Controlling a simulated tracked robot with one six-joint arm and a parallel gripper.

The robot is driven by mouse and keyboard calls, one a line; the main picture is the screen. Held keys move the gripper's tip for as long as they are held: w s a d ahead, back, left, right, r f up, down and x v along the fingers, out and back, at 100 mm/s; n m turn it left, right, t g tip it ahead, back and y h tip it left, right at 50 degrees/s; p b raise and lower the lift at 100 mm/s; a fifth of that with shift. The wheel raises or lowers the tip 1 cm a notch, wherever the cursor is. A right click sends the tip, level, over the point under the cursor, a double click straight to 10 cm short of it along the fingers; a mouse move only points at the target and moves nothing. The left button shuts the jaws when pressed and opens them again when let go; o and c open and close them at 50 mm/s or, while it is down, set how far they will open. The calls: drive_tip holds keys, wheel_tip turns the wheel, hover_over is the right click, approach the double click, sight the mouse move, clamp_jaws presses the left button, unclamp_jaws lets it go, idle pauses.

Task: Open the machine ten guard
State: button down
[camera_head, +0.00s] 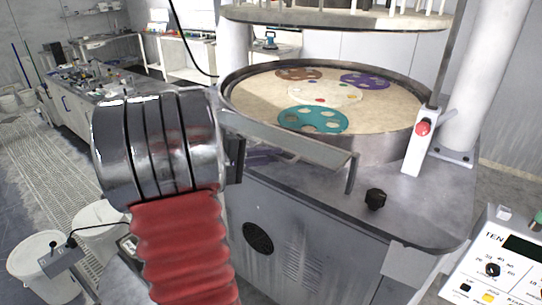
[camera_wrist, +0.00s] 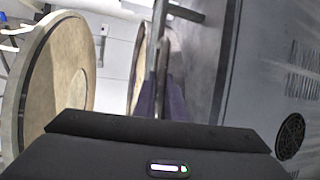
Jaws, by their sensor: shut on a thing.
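Machine ten's round basin (camera_head: 400,145) stands in the middle of the head view, with the label TEN on a control panel (camera_head: 500,262) at lower right. A flat grey metal bar (camera_head: 300,140), which looks like the guard, crosses the basin's front and has a short leg at its right end. My gripper (camera_head: 236,160) is at the bar's left end, mostly hidden behind my arm. In the wrist view my black gripper (camera_wrist: 160,132) fills the bottom, and a metal bar (camera_wrist: 161,45) rises just beyond it. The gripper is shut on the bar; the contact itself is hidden.
Teal (camera_head: 312,119), purple (camera_head: 365,81) and brown (camera_head: 298,74) carriers lie on the pale platen. An upper disc (camera_head: 330,18) hangs above it. A red button post (camera_head: 421,130) and a black knob (camera_head: 376,198) stand at the right. White buckets (camera_head: 45,262) stand on the floor at left.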

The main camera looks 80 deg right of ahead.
idle(0.4)
drive_tip(key=shift+s+d+r, duration=0.1)
drive_tip(key=shift+d+r, duration=0.05)
drive_tip(key=shift+r, duration=1.25)
drive_tip(key=c, duration=1.8)
unclamp_jaws()
drive_tip(key=v, duration=1.3)
drive_tip(key=shift+w+a+r, duration=0.1)
drive_tip(key=shift+w+a, duration=0.15)
drive_tip(key=shift+w, duration=0.05)
